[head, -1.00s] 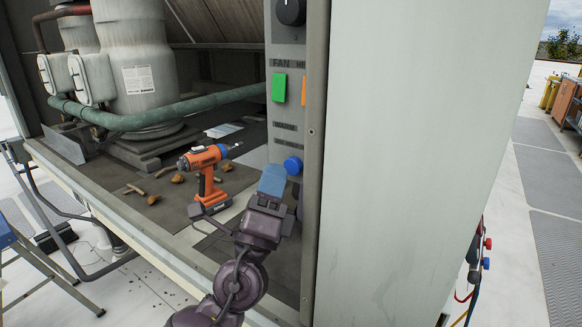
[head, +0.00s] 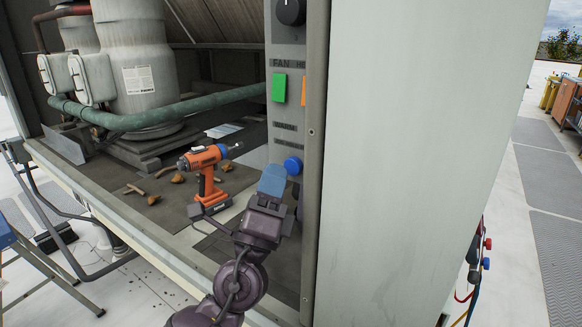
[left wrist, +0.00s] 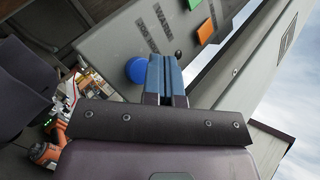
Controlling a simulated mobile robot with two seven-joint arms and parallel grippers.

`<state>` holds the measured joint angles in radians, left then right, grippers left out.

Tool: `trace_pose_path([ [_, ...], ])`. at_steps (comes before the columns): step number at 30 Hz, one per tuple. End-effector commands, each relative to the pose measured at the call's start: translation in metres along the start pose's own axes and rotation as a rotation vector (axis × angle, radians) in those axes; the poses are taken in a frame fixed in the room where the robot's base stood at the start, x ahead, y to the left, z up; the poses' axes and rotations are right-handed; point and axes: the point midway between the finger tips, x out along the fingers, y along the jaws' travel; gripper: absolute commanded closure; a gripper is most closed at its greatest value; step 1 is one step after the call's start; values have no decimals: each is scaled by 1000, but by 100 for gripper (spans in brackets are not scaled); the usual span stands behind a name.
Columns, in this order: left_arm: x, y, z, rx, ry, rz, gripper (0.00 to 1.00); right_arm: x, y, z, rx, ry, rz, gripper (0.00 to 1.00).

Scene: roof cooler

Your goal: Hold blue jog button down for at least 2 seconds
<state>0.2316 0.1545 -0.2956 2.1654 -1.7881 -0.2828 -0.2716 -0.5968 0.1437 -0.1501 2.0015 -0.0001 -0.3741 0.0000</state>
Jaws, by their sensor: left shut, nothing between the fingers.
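The blue jog button (head: 293,166) is a round knob low on the grey control panel (head: 283,140), inside the cooler's opening. It also shows in the left wrist view (left wrist: 137,70), just left of my fingers. My left gripper (head: 273,178) is shut and empty, its blue fingers pointing up toward the panel. In the head view the fingertips are just left of and below the button. In the wrist view they appear beside the button; I cannot tell whether they touch it. My right gripper is not in view.
Above the button are a green button (head: 279,87), an orange button (head: 303,91) and a black dial (head: 291,10). An orange drill (head: 203,175) stands on the cooler floor to the left. The large side panel (head: 420,150) closes off the right.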

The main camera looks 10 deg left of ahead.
Motion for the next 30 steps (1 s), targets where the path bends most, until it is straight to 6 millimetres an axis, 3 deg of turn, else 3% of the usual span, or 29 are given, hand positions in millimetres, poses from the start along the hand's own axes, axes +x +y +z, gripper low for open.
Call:
trace_pose_path([
  [30, 6, 4, -4, 0, 0, 0, 100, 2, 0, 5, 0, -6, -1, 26],
])
